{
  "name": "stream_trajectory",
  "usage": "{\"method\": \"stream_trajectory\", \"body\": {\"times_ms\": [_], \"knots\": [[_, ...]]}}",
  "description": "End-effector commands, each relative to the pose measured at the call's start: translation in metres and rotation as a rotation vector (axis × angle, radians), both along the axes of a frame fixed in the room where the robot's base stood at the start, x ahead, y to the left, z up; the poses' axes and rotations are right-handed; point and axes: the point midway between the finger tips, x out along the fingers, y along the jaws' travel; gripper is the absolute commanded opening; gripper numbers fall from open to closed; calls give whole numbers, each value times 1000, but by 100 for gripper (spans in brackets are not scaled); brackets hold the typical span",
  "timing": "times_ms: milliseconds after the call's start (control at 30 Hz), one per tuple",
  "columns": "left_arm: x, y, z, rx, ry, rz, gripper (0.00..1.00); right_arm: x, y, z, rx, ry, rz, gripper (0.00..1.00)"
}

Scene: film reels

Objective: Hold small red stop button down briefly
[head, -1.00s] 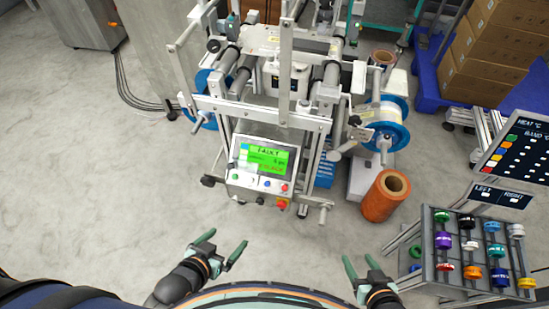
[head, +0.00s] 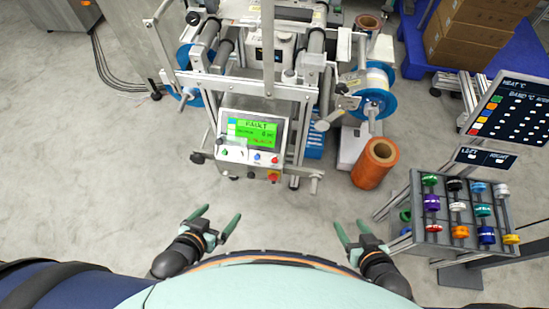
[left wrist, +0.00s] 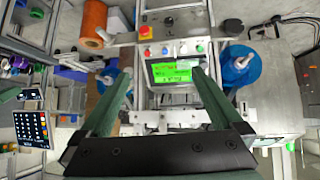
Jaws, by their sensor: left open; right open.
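The control panel (head: 226,136) with a green screen reading FAULT is on the front of the machine. The small red button (head: 274,160) is at the right of its button row, beside a blue one (head: 257,157). A larger red knob on yellow (head: 273,176) sits below. In the left wrist view the panel appears inverted, with the small red button (left wrist: 147,53) at upper left of the screen. My left gripper (head: 222,212) is open and empty, in front of and below the panel. My right gripper (head: 350,224) is open and empty, further right. Neither touches the panel.
An orange roll (head: 375,165) stands on the floor right of the machine. A rack of coloured spools (head: 420,215) and a dark display board (head: 510,115) are at the right. Blue reels (head: 371,100) flank the machine. Floor before the panel is clear.

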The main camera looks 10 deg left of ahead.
Motion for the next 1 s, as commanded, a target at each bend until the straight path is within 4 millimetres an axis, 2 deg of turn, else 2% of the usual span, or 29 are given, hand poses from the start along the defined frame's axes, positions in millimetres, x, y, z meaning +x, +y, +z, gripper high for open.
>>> {"method": "stream_trajectory", "body": {"times_ms": [300, 333, 1000], "knots": [[0, 0, 0, 0, 0, 0, 100, 0, 0, 0, 0, 0, 0, 62], [0, 0, 0, 0, 0, 0, 98, 0, 0, 0, 0, 0, 0, 62], [0, 0, 0, 0, 0, 0, 22, 0, 0, 0, 0, 0, 0, 62]]}}
